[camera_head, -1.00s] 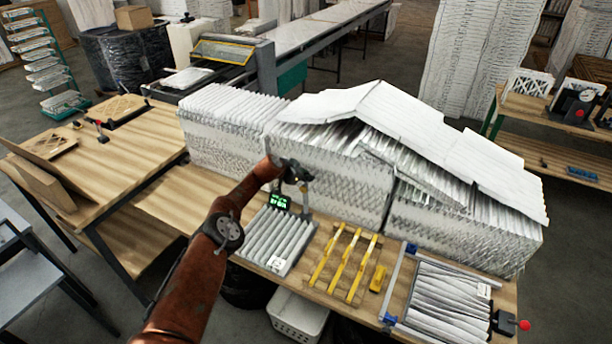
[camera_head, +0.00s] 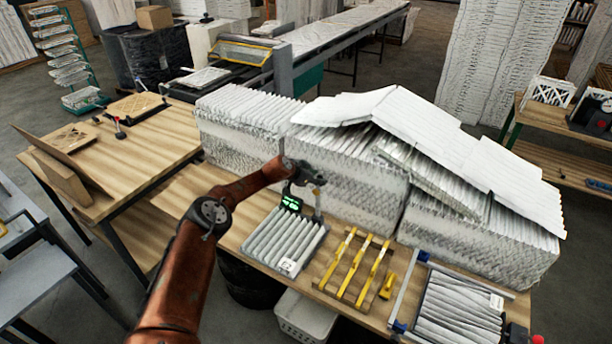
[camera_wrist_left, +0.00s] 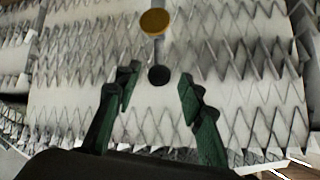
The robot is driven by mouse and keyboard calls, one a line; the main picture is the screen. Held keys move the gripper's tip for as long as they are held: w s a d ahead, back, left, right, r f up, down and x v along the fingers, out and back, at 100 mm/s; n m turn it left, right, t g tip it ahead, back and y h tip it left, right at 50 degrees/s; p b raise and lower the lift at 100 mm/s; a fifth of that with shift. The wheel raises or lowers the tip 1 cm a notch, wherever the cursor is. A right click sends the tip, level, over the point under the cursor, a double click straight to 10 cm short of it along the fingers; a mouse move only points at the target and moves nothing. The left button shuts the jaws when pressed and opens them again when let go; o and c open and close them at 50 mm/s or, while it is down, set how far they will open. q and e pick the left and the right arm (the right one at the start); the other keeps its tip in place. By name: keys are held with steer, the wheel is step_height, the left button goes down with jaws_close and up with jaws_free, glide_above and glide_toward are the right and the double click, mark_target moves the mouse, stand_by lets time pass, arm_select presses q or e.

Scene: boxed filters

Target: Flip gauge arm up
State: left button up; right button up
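The gauge shows a small dark display with green digits (camera_head: 291,203) behind a pleated filter panel (camera_head: 286,238) on the bench. A thin grey upright (camera_head: 318,203) stands just right of the display, under my left gripper (camera_head: 318,181). In the left wrist view, my left gripper (camera_wrist_left: 155,88) is open, with its green fingers apart. A black ball (camera_wrist_left: 159,76) on a thin grey stem shows between the fingers, below a round brass-coloured disc (camera_wrist_left: 155,21). I cannot tell whether a finger touches the stem. My right gripper is not in view.
Tall stacks of white pleated filters (camera_head: 350,190) stand close behind the gripper. Yellow bars (camera_head: 357,268) and a blue-cornered clamp frame (camera_head: 411,290) with another filter lie to the right. The wooden table (camera_head: 150,150) at left has clear room.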

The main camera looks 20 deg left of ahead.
arm_select(q)
steer(key=v, duration=0.9)
steer(key=shift+d+r, duration=0.1)
steer(key=shift+c, duration=0.3)
